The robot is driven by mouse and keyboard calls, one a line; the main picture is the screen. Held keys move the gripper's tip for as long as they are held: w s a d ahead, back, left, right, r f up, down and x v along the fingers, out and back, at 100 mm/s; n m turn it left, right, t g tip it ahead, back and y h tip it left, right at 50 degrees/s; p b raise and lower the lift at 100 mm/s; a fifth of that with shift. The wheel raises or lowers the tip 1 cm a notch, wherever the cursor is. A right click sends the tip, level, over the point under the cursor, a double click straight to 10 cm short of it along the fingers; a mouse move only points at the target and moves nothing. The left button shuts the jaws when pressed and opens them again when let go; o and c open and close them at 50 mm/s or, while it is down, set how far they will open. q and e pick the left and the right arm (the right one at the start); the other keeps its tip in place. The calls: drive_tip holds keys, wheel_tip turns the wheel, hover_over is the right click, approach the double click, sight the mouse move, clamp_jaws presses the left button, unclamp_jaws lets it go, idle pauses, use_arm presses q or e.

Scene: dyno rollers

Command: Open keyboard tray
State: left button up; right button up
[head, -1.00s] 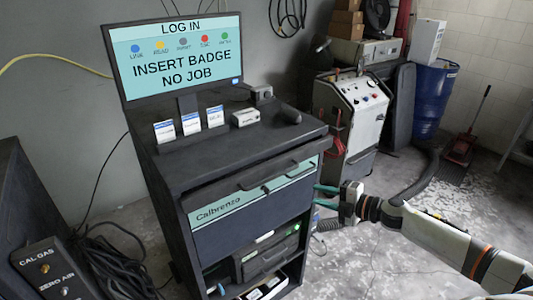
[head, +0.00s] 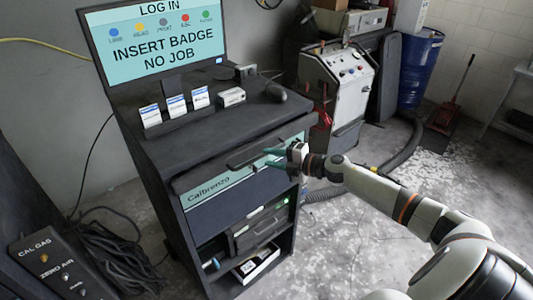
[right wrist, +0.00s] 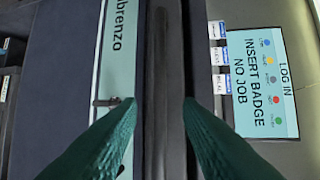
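The keyboard tray's dark front with a long bar handle (head: 248,155) sits under the cart's top, above the teal Calbrenzo strip (head: 212,191). The tray looks shut. My right gripper (head: 270,157) has teal fingers spread apart at the right part of the handle. In the right wrist view the dark handle bar (right wrist: 158,70) runs upright between the two open fingers (right wrist: 157,112), and the teal strip (right wrist: 112,50) lies to its left. I cannot tell whether the fingers touch the bar. My left gripper is not in view.
The monitor (head: 155,45) stands on the cart, with card boxes (head: 176,105) and a small white box (head: 231,97) in front. An open shelf with a device (head: 258,228) is below. A white machine (head: 335,80) stands to the right. Floor in front is clear.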

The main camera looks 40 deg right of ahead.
drive_tip(key=shift+x, duration=1.3)
drive_tip(key=shift+s, duration=0.1)
drive_tip(key=shift+c, duration=0.5)
drive_tip(key=shift+d, duration=0.1)
clamp_jaws()
